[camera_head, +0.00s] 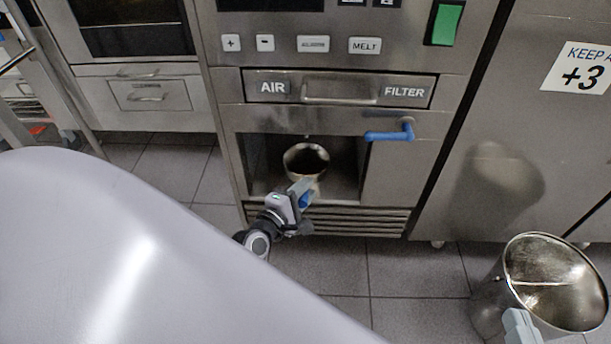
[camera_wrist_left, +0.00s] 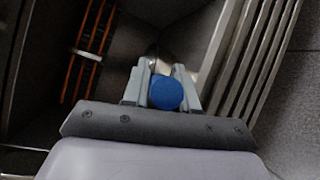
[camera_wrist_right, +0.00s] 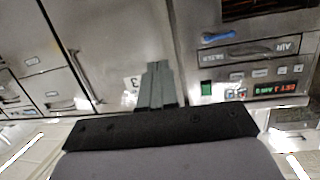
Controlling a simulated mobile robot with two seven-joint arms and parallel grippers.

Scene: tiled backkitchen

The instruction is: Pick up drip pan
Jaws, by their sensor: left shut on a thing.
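The drip pan (camera_head: 306,161) is a small round metal pan with a dark inside and a blue handle. It is in the open recess of the steel machine, under the air filter panel. My left gripper (camera_head: 304,190) is at the front of the recess, shut on the blue handle. In the left wrist view the round blue handle end (camera_wrist_left: 166,92) sits between the two grey fingers. Most of the pan is hidden behind the fingers there. My right gripper (camera_wrist_right: 157,64) is shut and empty, away from the pan; its tip shows at the lower right of the head view.
A blue valve lever (camera_head: 389,134) sticks out right of the recess. A vent grille (camera_head: 340,220) is below it. A large metal bucket (camera_head: 556,282) stands on the tiled floor at lower right. The floor (camera_head: 400,270) before the machine is clear.

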